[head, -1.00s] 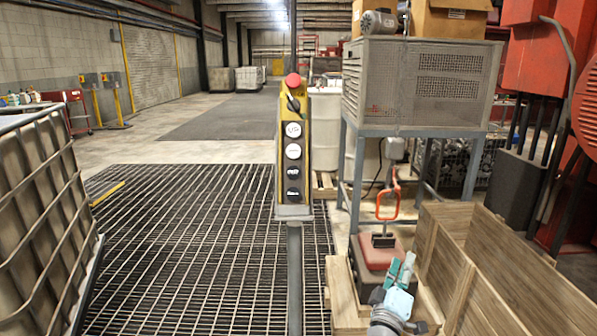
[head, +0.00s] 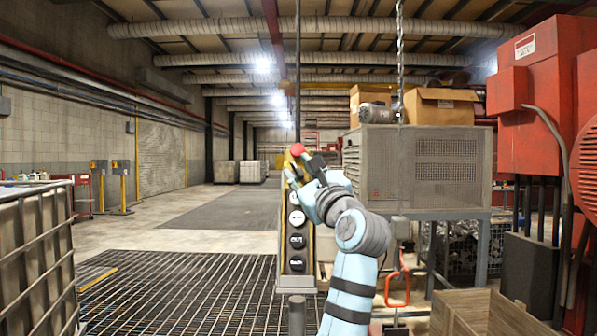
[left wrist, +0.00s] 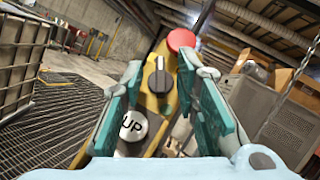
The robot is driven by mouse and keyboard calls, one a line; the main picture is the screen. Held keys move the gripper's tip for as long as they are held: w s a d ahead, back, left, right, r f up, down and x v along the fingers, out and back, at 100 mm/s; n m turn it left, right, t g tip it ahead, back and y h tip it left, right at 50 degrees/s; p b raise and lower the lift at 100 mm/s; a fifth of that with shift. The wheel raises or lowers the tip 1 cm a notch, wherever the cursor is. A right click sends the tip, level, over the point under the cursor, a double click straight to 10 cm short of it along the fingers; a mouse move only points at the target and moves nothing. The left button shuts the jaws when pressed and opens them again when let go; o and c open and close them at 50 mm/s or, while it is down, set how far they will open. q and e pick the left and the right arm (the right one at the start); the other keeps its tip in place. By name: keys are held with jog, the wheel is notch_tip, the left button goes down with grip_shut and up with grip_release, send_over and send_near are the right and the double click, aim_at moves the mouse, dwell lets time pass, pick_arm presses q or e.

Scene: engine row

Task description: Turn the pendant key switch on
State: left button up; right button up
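The black key switch knob (left wrist: 159,77) shows in the left wrist view, below the red button and above a white "UP" button (left wrist: 133,126). My left gripper (head: 308,172) is at the pendant's upper part and hides the knob in the head view. In the left wrist view its teal fingers (left wrist: 160,86) are open, one on each side of the knob. Contact cannot be told. My right gripper is not in view.
A grey cabinet (head: 418,180) on a blue stand is behind the pendant to the right. A chain (head: 400,70) hangs in front of it. Wooden crates (head: 490,315) are at lower right, a caged tank (head: 35,255) at left. Floor grating lies below.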

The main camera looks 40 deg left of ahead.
pick_arm(q)
jog(key=shift+w+a+r, duration=0.2)
jog(key=shift+w+a, duration=0.05)
jog(key=shift+a, duration=0.2)
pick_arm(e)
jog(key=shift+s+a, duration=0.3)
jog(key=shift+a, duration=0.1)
pick_arm(q)
jog(key=shift+c, duration=0.4)
